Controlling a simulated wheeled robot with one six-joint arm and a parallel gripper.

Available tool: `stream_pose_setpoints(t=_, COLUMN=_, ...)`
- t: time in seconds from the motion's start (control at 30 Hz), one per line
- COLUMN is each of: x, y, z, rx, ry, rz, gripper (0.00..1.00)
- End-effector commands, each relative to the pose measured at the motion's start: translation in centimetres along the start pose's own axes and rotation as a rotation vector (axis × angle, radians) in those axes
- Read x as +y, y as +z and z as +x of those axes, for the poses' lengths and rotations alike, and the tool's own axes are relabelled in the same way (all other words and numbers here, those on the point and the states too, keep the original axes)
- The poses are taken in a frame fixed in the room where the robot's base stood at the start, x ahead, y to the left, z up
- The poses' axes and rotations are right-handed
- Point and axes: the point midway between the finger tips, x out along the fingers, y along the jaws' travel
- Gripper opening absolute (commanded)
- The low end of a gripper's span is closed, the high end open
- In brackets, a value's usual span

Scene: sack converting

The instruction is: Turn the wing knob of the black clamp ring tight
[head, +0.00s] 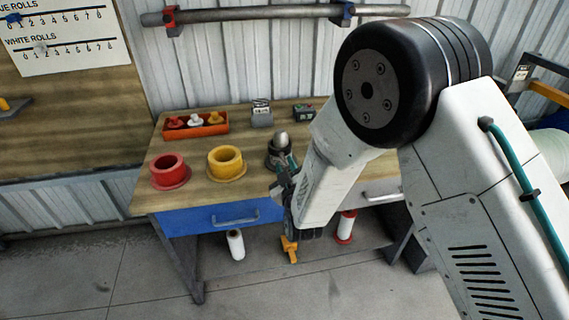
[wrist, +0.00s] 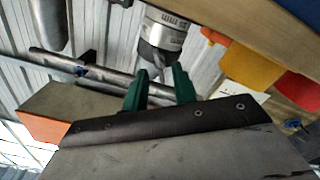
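My gripper (wrist: 159,82) has two green fingers set apart with a gap between them, and nothing is visibly clamped. In the wrist view, a grey metal cylinder with printed marks (wrist: 166,36) is just beyond the fingertips, with a narrow grey part below it by the gap. Whether a finger touches it I cannot tell. In the head view, a dark ring-like piece (head: 272,154) with a grey domed post (head: 279,141) stands on the bench, close to my gripper (head: 287,165). It looks like the black clamp ring; its wing knob cannot be made out clearly.
A red ring (head: 170,172) and a yellow ring (head: 226,164) stand left on the wooden bench (head: 200,145). Behind are an orange tray (head: 212,131) with several knobs and a small grey device (head: 262,117). A steel tube (head: 260,14) runs along the wall. Rolls are under the bench.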

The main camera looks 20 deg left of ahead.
Motion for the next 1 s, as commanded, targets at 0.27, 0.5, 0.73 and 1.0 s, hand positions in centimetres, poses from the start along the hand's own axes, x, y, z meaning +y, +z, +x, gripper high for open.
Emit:
stream_pose_setpoints(t=0.27, x=0.0, y=0.0, z=1.8, rx=-0.001, ry=-0.001, rz=0.000, gripper=0.27)
stream_pose_setpoints(t=0.5, x=0.0, y=0.0, z=1.8, rx=-0.001, ry=-0.001, rz=0.000, gripper=0.13)
stream_pose_setpoints(t=0.73, x=0.0, y=0.0, z=1.7, rx=-0.001, ry=-0.001, rz=0.000, gripper=0.00)
stream_pose_setpoints(t=1.0, x=0.0, y=0.0, z=1.7, rx=-0.001, ry=-0.001, rz=0.046, gripper=0.00)
